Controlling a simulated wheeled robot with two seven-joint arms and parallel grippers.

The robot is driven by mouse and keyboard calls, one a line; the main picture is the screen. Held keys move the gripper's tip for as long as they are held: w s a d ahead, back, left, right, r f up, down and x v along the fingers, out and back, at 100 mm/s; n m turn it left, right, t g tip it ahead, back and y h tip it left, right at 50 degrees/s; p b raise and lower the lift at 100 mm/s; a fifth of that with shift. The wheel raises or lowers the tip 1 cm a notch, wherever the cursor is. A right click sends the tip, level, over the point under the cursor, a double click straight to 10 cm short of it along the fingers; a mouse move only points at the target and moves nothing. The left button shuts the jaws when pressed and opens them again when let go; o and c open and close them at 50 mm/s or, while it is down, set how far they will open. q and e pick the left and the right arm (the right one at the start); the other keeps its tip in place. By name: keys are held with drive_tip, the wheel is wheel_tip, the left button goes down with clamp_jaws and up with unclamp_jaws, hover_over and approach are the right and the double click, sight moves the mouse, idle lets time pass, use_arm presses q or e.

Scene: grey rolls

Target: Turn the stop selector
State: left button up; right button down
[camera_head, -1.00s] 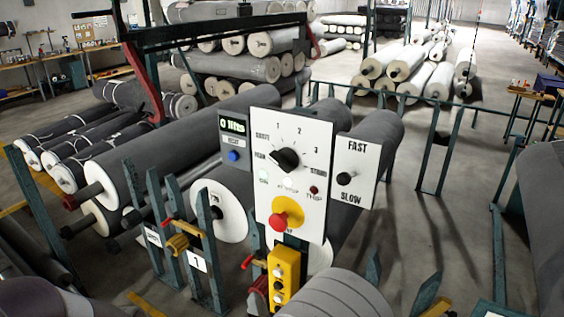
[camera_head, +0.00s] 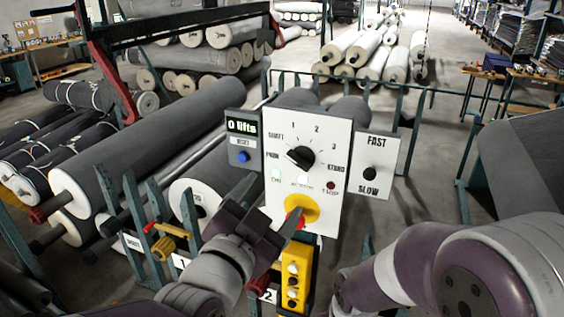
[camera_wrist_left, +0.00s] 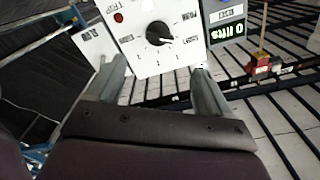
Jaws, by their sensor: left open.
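The stop selector is a black rotary knob (camera_head: 300,157) on an upright white panel (camera_head: 326,200), with a ring of marks including 1, 2 and 3. Its pointed end faces left, towards a label that I cannot read surely. In the left wrist view the knob (camera_wrist_left: 158,34) is upside down, beyond and between the fingertips. My left gripper (camera_head: 270,208) is open and empty, below and left of the knob and apart from it. One finger overlaps the red button in the head view. In the left wrist view both fingers (camera_wrist_left: 156,80) are spread. My right gripper is not in view.
Below the knob are small lamps and a red button on a yellow base (camera_head: 301,207). A "0 lifts" display (camera_head: 242,127) is left and a FAST/SLOW knob (camera_head: 370,173) right. A yellow button box (camera_head: 295,277) hangs below. Grey rolls (camera_head: 150,150) and green posts stand around.

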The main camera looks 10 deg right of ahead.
sight(296, 165)
use_arm(q)
drive_tip(key=p+x, duration=0.4)
drive_tip(key=x, duration=0.6)
drive_tip(key=shift+w, duration=0.35)
drive_tip(key=shift+w+d+f+p, duration=0.1)
drive_tip(key=shift+w+d+p, duration=0.3)
drive_tip(key=shift+p, duration=0.1)
drive_tip(key=shift+w+d+f, duration=0.15)
drive_tip(key=shift+c, duration=1.2)
drive_tip(key=c, duration=0.8)
